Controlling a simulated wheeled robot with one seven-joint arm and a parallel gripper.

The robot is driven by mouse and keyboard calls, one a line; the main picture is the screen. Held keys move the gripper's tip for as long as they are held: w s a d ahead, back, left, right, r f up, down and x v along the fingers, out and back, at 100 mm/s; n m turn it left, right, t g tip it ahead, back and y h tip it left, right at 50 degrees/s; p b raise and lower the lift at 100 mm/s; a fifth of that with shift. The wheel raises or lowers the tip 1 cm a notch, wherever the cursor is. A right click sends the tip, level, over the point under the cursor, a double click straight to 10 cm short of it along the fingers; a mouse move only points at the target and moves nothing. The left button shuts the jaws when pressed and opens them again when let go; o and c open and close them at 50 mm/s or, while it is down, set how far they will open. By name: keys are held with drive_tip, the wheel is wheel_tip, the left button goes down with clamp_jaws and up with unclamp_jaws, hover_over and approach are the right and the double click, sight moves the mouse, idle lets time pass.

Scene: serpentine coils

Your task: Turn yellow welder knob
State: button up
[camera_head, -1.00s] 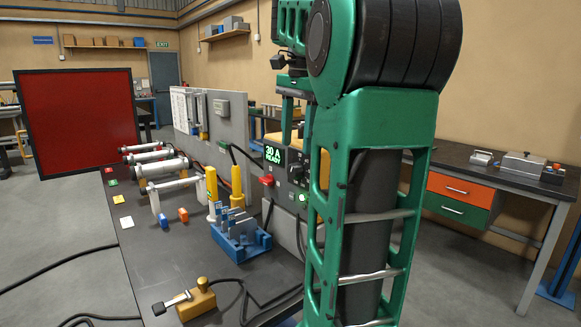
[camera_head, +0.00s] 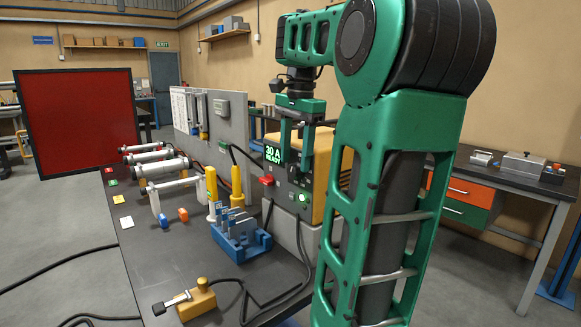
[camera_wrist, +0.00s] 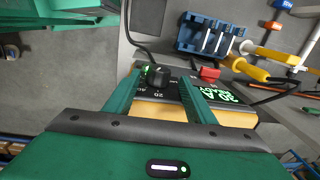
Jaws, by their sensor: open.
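The yellow welder (camera_head: 322,180) stands at the right end of the dark workbench, with a black front panel and a green display (camera_head: 275,154) reading "30 A READY". In the wrist view its black knob (camera_wrist: 158,76) shows with a numbered scale around it. My gripper (camera_head: 294,163) is open and empty, fingers pointing down in front of the welder's panel. In the wrist view the knob appears between its two fingertips (camera_wrist: 160,80); I cannot tell whether they touch it. In the head view the fingers largely hide the knob.
A red switch (camera_head: 267,181) and a lit green lamp (camera_head: 303,197) are on the panel. A blue rack (camera_head: 240,243), yellow-handled tools (camera_head: 211,184) and a yellow block (camera_head: 197,301) with cables stand on the bench. A grey upright panel (camera_head: 228,120) rises behind.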

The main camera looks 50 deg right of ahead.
sight(298, 168)
drive_tip(key=shift+w+f, duration=0.1)
drive_tip(key=shift+f, duration=1.3)
drive_tip(key=c, duration=1)
drive_tip(key=shift+r, duration=0.1)
drive_tip(key=shift+c, duration=0.2)
drive_tip(key=shift+t, duration=0.3)
drive_tip(key=t, duration=0.2)
drive_tip(key=shift+s+a+t+h, duration=0.15)
drive_tip(key=shift+s+t+h, duration=0.15)
drive_tip(key=shift+t+h, duration=0.1)
drive_tip(key=t, duration=0.3)
drive_tip(key=shift+s+h, duration=0.25)
drive_tip(key=shift+h, duration=0.15)
drive_tip(key=shift+s+a+f+t+h, duration=0.1)
drive_tip(key=shift+f+t+h, duration=0.05)
drive_tip(key=shift+t, duration=0.65)
drive_tip(key=shift+f+t+h, duration=0.15)
drive_tip(key=shift+t, duration=0.65)
